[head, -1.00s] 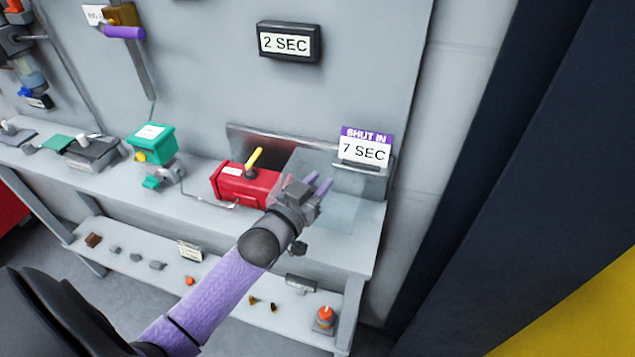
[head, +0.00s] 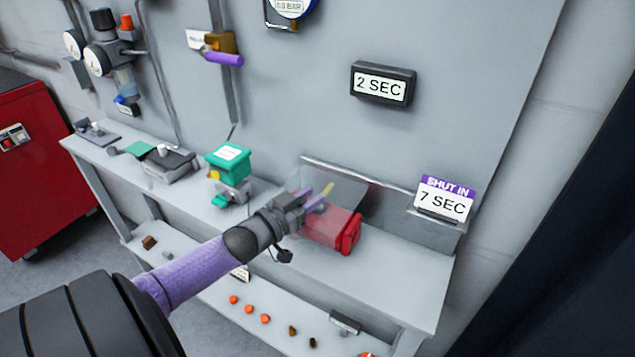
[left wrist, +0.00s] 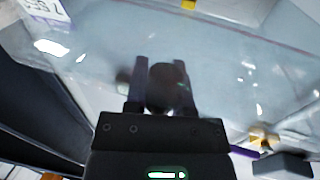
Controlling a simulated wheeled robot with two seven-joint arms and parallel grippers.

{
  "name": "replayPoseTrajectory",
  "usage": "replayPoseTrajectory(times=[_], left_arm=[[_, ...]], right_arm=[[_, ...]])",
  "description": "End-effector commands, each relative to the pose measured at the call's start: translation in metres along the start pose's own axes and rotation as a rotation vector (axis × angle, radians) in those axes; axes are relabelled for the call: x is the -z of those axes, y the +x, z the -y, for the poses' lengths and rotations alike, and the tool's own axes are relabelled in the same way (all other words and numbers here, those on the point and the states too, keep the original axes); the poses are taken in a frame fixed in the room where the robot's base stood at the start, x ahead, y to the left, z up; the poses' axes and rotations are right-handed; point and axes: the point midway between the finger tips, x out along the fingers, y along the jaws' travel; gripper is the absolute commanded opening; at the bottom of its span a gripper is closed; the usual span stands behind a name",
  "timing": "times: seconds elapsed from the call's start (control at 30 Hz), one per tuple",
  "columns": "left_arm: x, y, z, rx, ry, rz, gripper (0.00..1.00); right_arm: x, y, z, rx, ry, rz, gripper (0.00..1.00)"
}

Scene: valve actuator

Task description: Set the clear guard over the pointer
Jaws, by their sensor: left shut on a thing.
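The red actuator (head: 333,228) sits on the bench with the yellow pointer (head: 326,190) standing up from its top. The clear guard (head: 345,186) is a see-through panel overlapping the actuator and pointer in the head view. My left gripper (head: 308,200) is shut on the guard, left of and close to the pointer. In the left wrist view the fingers (left wrist: 162,80) close around a dark knob (left wrist: 165,90), with the clear sheet spread around it. The gap between guard and actuator cannot be judged. My right gripper is out of view.
A teal box (head: 228,162) stands left of the actuator. A "SHUT IN 7 SEC" sign (head: 443,200) stands at the right end of the bench (head: 400,275). A "2 SEC" display (head: 383,84) is on the wall panel. The bench's right end is clear.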

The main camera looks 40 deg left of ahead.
Motion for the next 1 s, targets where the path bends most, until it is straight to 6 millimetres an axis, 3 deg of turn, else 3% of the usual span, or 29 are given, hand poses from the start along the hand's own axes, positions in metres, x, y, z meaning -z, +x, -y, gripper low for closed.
replayPoseTrajectory(times=[0.37, 0.4, 0.57, 0.87, 1.0], left_arm=[[0.0, -0.001, 0.004, 0.007, 0.002, 0.003, 0.0], [0.0, -0.001, 0.004, 0.007, 0.002, 0.003, 0.35], [0.0, -0.001, 0.004, 0.006, 0.002, 0.002, 0.66], [0.0, -0.003, 0.003, 0.004, 0.001, 0.002, 0.66], [0.001, -0.022, 0.002, 0.004, 0.0, 0.006, 0.66]], right_arm=[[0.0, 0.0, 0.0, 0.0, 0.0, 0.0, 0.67], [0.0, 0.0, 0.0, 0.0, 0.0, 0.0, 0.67], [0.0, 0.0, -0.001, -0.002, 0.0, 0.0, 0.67], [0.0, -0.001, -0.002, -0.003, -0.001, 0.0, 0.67], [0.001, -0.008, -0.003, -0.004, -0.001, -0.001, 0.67]])
